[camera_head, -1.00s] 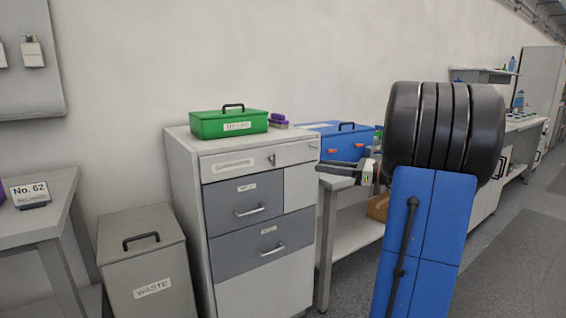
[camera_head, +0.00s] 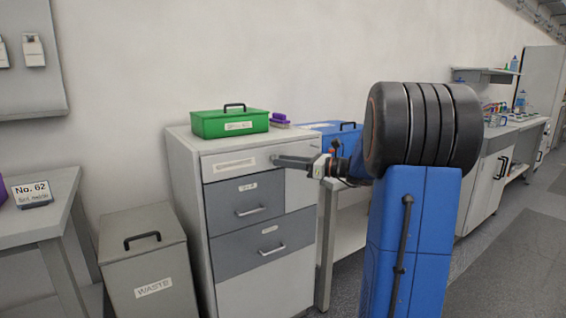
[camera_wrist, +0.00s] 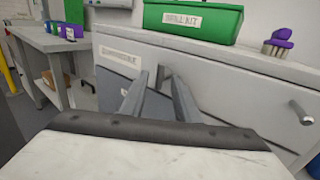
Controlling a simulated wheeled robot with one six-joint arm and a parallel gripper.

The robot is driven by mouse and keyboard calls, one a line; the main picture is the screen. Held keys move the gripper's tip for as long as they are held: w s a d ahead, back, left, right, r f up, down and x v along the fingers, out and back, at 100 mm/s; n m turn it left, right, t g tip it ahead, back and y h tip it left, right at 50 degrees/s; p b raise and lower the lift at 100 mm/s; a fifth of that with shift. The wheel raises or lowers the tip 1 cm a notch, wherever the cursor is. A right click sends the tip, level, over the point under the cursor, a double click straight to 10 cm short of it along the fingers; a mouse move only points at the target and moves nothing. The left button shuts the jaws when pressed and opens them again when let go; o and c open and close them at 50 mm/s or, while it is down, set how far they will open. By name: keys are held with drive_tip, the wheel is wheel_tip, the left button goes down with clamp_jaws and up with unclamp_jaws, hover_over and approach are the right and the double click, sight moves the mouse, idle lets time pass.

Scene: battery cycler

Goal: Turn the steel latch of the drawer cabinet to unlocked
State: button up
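The grey drawer cabinet (camera_head: 183,190) stands left of my arm. In the head view my gripper (camera_head: 277,160) reaches left to the cabinet's top front band, and its tips cover the spot where the latch showed earlier. In the wrist view the two fingers (camera_wrist: 155,76) point at the cabinet front (camera_wrist: 230,75) with a gap between them. A small steel piece, apparently the latch (camera_wrist: 161,73), shows between the fingertips. I cannot tell its angle or whether the fingers touch it. Another steel peg (camera_wrist: 301,112) sticks out of the front farther right.
A green box (camera_head: 229,124) and a purple-topped item (camera_head: 279,119) stand on the cabinet. A blue box (camera_head: 340,136) is on the bench to the right. A waste bin (camera_head: 146,262) and a table with a No. 62 sign (camera_head: 33,194) are at the left.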

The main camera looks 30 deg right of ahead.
drive_tip(key=shift+w+a, duration=0.3)
drive_tip(key=shift+w, duration=0.05)
clamp_jaws()
